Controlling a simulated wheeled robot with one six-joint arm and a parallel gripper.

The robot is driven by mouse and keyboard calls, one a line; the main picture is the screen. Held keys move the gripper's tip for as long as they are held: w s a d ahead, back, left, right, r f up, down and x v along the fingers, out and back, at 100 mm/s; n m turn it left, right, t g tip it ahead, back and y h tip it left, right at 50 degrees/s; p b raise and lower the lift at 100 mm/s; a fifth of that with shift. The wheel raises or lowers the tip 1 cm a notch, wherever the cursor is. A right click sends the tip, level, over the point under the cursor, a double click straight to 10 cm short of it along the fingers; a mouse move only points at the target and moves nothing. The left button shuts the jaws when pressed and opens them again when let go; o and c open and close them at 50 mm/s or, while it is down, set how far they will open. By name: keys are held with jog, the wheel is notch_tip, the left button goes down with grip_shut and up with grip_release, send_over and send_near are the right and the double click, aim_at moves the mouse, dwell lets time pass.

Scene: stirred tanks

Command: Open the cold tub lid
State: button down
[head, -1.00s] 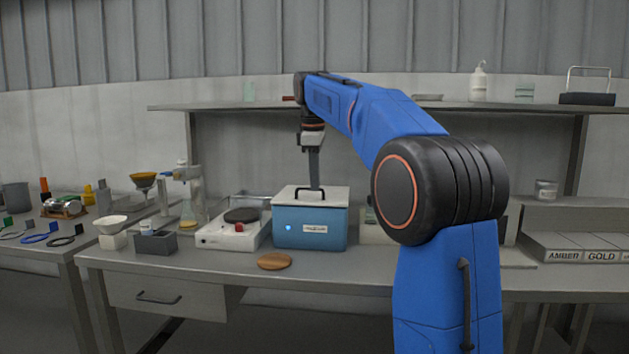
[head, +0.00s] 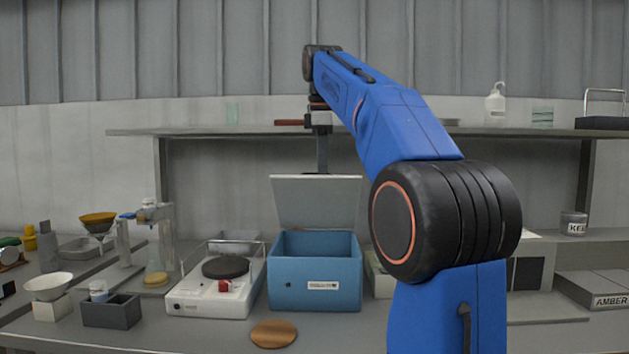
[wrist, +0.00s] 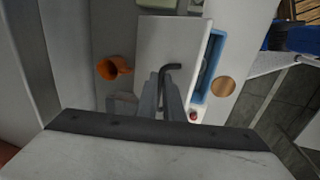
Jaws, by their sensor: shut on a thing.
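The cold tub (head: 315,297) is a blue box on the bench, with a white label on its front. Its grey lid (head: 317,200) stands raised at the back edge, and the tub's opening shows. My gripper (head: 321,162) is behind the raised lid, which hides its fingertips in the head view. In the wrist view my gripper (wrist: 168,82) is shut on the dark lid handle (wrist: 171,67). The lid (wrist: 172,38) lies beyond the fingers there, with a strip of the blue tub (wrist: 217,45) beside it.
A white hotplate (head: 213,293) stands close left of the tub. A wooden disc (head: 274,334) lies in front. A shelf (head: 240,130) runs above and behind. Funnels, a grey box (head: 111,311) and glassware stand at the left. An orange cup-like thing (wrist: 114,67) shows in the wrist view.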

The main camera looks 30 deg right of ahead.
jog(key=shift+w+d+r, duration=0.3)
jog(key=shift+w+d, duration=0.3)
jog(key=shift+w, duration=0.3)
jog(key=shift+w+d+r, duration=0.3)
jog(key=shift+w+d, duration=0.25)
jog(key=shift+w, duration=0.3)
jog(key=c, duration=1.9)
grip_release()
jog(key=shift+w+f, duration=0.1)
jog(key=shift+s, duration=0.2)
